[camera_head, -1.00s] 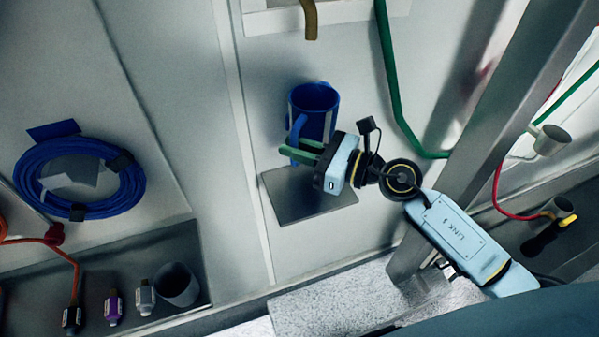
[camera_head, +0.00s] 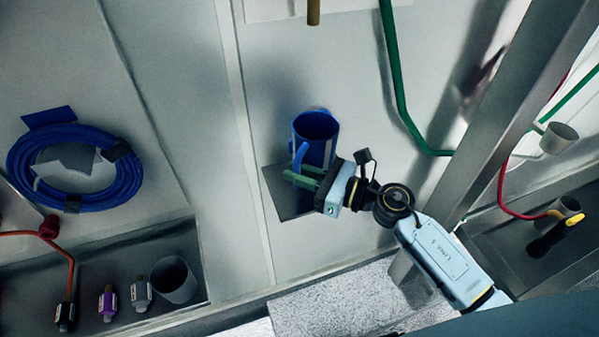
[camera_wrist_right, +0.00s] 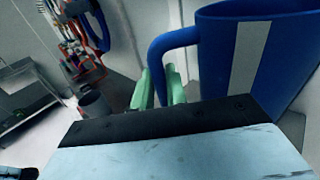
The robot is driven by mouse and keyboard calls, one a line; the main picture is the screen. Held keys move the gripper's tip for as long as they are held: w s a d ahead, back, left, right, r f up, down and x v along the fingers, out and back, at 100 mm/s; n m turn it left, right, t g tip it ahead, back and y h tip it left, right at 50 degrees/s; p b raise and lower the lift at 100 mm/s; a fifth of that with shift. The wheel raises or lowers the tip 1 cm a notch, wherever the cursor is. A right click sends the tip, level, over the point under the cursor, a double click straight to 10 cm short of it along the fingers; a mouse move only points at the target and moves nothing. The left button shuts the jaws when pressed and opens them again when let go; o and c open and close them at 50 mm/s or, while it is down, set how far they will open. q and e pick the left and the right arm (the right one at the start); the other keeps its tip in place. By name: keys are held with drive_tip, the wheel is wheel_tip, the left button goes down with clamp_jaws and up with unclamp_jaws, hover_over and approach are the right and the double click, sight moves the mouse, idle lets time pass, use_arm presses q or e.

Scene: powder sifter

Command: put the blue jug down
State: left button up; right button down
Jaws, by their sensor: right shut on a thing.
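The blue jug (camera_head: 318,136) is upright in the head view, over the far part of a grey square plate (camera_head: 287,203). I cannot tell whether its base touches the plate. My right gripper (camera_head: 302,177) is shut on the jug's handle, its green fingers on the handle at the jug's near left side. In the right wrist view the jug (camera_wrist_right: 262,50) fills the upper right, with a pale vertical strip on its side. There the green fingertips (camera_wrist_right: 160,88) are at the lower part of the handle. My left gripper is not in view.
A coiled blue hose (camera_head: 125,185) hangs at the left. Below it a tray (camera_head: 190,245) holds a grey cup (camera_head: 173,280) and several small bottles. A green pipe (camera_head: 395,85) and a metal post (camera_head: 500,130) stand to the right of the jug.

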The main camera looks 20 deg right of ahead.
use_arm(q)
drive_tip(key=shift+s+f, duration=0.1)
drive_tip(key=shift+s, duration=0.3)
use_arm(e)
drive_tip(key=c, duration=1.4)
unclamp_jaws()
drive_tip(key=shift+r, duration=0.2)
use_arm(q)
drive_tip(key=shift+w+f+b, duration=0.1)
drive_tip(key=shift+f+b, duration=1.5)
use_arm(e)
drive_tip(key=v, duration=1.2)
drive_tip(key=shift+f, duration=0.1)
